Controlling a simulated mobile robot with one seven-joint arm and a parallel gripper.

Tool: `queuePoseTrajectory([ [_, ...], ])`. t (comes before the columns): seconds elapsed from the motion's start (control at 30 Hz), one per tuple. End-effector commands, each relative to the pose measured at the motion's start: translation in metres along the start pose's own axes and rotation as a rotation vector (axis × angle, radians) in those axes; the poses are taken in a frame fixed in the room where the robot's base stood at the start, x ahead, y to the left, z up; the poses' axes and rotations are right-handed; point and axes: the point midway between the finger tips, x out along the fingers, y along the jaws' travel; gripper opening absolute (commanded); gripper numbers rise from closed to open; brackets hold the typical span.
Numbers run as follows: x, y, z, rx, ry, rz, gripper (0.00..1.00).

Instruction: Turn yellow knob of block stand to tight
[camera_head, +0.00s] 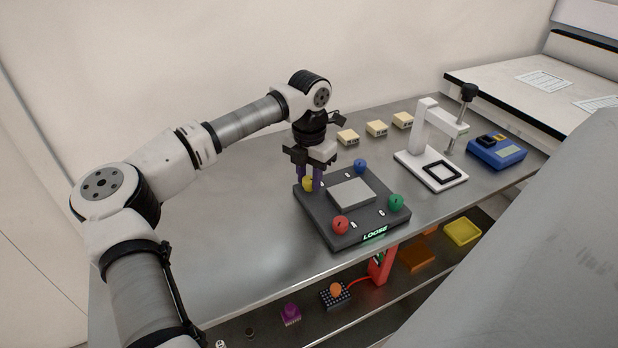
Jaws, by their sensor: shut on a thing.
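The block stand (318,212) is a dark grey square base on the metal table, with a light grey block (351,192) in its middle. A green lit display on its front edge (375,234) reads "LOOSE". The yellow knob (308,184) is at its left corner, partly hidden by my gripper. A red knob (341,225) is at the front, a green knob (396,202) at the right and a blue knob (360,166) at the back. My gripper (312,178) points down from above, its purple fingers shut around the yellow knob.
A white press stand (430,168) with a black-topped post and a blue device (496,152) stand to the right. Several small cream blocks (377,129) lie behind. A lower shelf holds coloured items, including a yellow tray (462,231). The table left of the stand is clear.

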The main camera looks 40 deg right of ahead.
Motion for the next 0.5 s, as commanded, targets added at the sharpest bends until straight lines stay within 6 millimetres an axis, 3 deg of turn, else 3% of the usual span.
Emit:
queuePoseTrajectory([
  [0.5,0.0001,-0.0003,0.0003,0.486,-0.002,0.001,0.05],
])
